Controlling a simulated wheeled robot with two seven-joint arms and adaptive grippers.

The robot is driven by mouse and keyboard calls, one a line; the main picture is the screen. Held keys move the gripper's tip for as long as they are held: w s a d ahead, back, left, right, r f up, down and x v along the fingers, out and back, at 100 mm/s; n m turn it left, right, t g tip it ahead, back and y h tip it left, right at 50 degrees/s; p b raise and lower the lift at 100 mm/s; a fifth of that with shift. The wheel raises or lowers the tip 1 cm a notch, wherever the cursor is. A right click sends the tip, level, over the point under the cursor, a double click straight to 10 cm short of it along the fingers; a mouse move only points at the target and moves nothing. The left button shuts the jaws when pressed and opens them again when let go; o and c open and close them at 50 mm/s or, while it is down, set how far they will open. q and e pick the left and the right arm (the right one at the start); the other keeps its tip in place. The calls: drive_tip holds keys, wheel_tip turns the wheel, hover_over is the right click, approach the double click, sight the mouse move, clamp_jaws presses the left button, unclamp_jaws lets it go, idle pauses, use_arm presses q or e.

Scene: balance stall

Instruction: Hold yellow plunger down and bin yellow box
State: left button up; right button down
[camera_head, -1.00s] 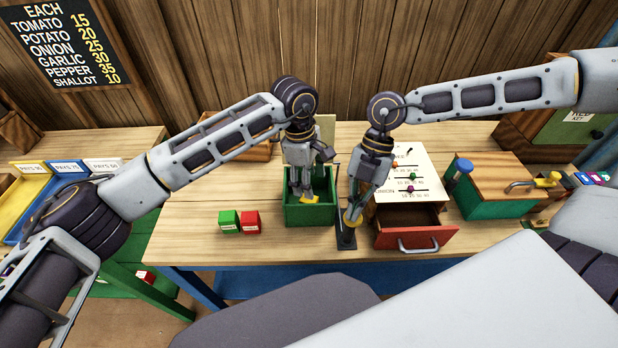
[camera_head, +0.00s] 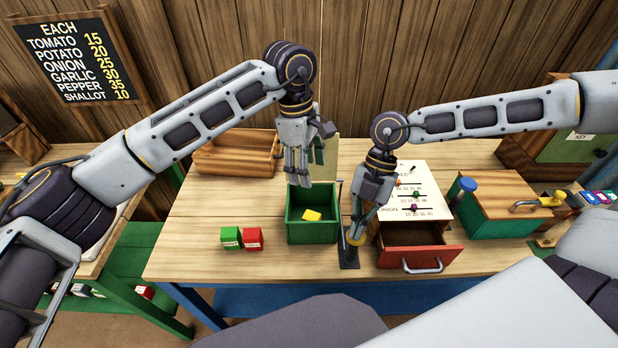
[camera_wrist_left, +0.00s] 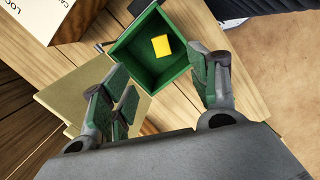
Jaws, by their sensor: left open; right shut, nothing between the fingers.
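The yellow box (camera_head: 312,215) lies inside the green bin (camera_head: 311,233), on its floor; it also shows in the left wrist view (camera_wrist_left: 161,46). My left gripper (camera_head: 297,178) is open and empty above the back of the bin, apart from the box. My right gripper (camera_head: 356,236) is shut with nothing between its fingers. Its tips are down on the yellow plunger (camera_head: 356,241), which stands on a dark base plate (camera_head: 349,260) just right of the bin. The fingers partly hide the plunger, so its exact height is hard to tell.
A green box (camera_head: 231,238) and a red box (camera_head: 253,239) stand left of the bin. An open red drawer (camera_head: 420,258) juts out right of the plunger. A green chest with a wooden lid (camera_head: 505,207) stands further right. A wooden crate (camera_head: 238,153) is at the back left.

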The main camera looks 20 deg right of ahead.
use_arm(q)
drive_tip(key=shift+w+a+r, duration=0.1)
drive_tip(key=shift+r, duration=0.9)
drive_tip(key=shift+r+p, duration=2.5)
drive_tip(key=shift+r, duration=0.05)
use_arm(e)
wheel_tip(320, 180, up, 10)
drive_tip(key=shift+r, duration=0.1)
drive_tip(key=v, duration=1.1)
drive_tip(key=shift+r, duration=0.35)
use_arm(q)
drive_tip(key=shift+f, duration=0.1)
use_arm(e)
drive_tip(key=shift+d, duration=0.15)
